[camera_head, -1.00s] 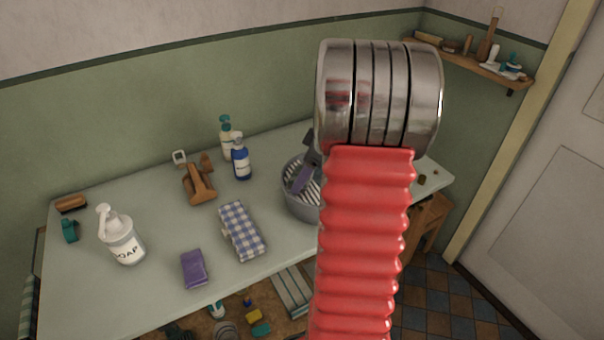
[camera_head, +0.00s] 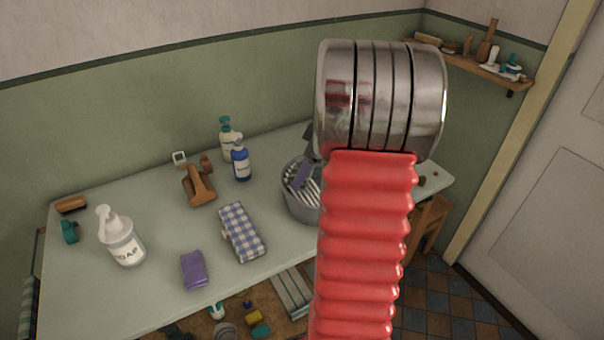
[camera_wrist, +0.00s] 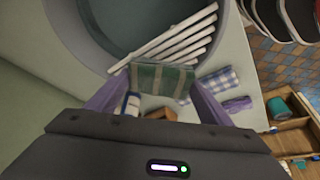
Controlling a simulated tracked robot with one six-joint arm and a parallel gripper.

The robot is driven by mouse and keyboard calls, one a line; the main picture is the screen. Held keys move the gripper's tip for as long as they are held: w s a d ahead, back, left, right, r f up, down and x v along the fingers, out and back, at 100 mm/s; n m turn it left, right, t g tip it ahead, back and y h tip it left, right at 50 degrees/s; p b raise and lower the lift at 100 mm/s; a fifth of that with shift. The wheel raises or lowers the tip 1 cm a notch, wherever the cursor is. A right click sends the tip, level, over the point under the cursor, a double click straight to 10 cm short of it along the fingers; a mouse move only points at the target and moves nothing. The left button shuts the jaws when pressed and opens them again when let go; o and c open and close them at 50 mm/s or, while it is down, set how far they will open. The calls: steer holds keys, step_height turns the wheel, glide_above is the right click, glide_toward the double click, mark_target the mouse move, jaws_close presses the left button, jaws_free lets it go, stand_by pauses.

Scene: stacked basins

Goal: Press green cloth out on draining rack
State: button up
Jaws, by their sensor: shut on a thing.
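The green cloth (camera_wrist: 160,80), with pale stripes, lies between the purple fingers of my gripper (camera_wrist: 155,92) in the wrist view, at the near end of the white-slatted draining rack (camera_wrist: 180,37). My gripper is shut on it. Whether the cloth touches the slats is hard to tell. The cloth is hidden in that view.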

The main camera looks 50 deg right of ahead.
mark_target(297, 169)
steer(key=shift+r, duration=2.1)
steer(key=o, duration=0.5)
steer(key=c, duration=0.5)
